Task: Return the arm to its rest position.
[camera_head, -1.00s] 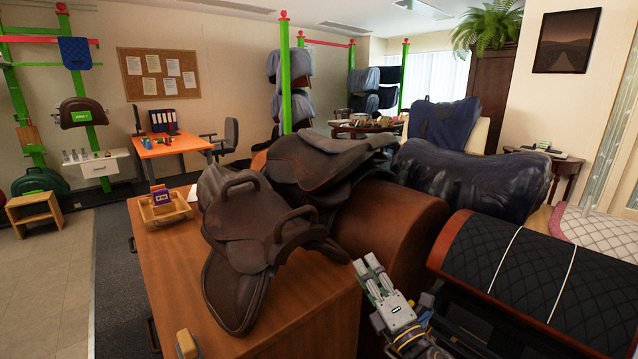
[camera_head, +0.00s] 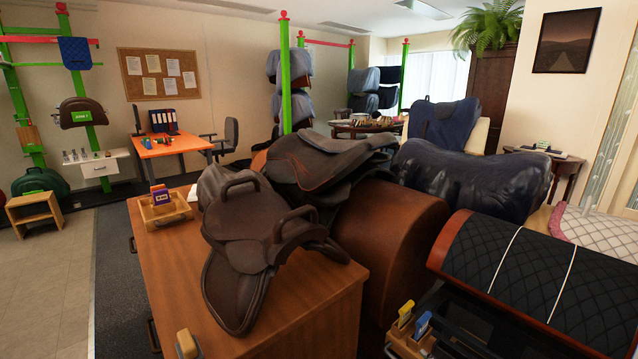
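Neither of my grippers shows in the head view now. A dark brown saddle (camera_head: 240,240) with two raised handles lies on the wooden cabinet (camera_head: 300,318) in front of me. Another brown saddle (camera_head: 318,160) rests behind it, on or against a rounded brown stand (camera_head: 405,240). I cannot tell exactly what bears its far side.
A wooden tray (camera_head: 165,212) with small boxes sits on the cabinet's left part, and a wooden block (camera_head: 187,344) at its front. A black quilted pad (camera_head: 535,285) covers a rack at the right. A small holder (camera_head: 408,345) with yellow and blue items stands beside it. Floor (camera_head: 55,290) at left is clear.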

